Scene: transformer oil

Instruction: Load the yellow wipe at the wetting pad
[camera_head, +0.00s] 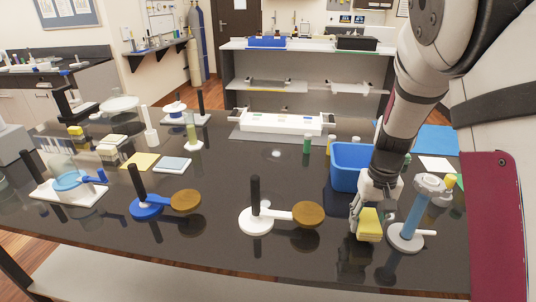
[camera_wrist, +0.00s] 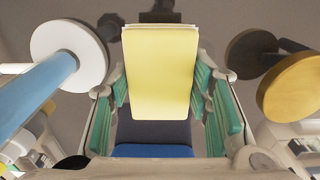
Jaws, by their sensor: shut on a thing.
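The yellow wipe (camera_head: 369,227) is a thick pale-yellow block, held near the front right of the black bench. My gripper (camera_head: 370,203) is shut on it from above. In the wrist view the wipe (camera_wrist: 160,72) sits between the green-lined fingers of my gripper (camera_wrist: 163,90). I cannot tell whether its lower end touches the bench. No pad is labelled as the wetting pad. A round brown pad (camera_head: 308,213) on a white-based stand lies left of my gripper, and another brown pad (camera_head: 186,200) on a blue-based stand lies farther left.
A blue column with a white round top (camera_head: 412,218) stands close to the right of my gripper. A blue bin (camera_head: 348,168) stands behind it. Small bottles stand behind the bin's left. A flat yellow square (camera_head: 140,161) and a pale blue one (camera_head: 173,165) lie at left.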

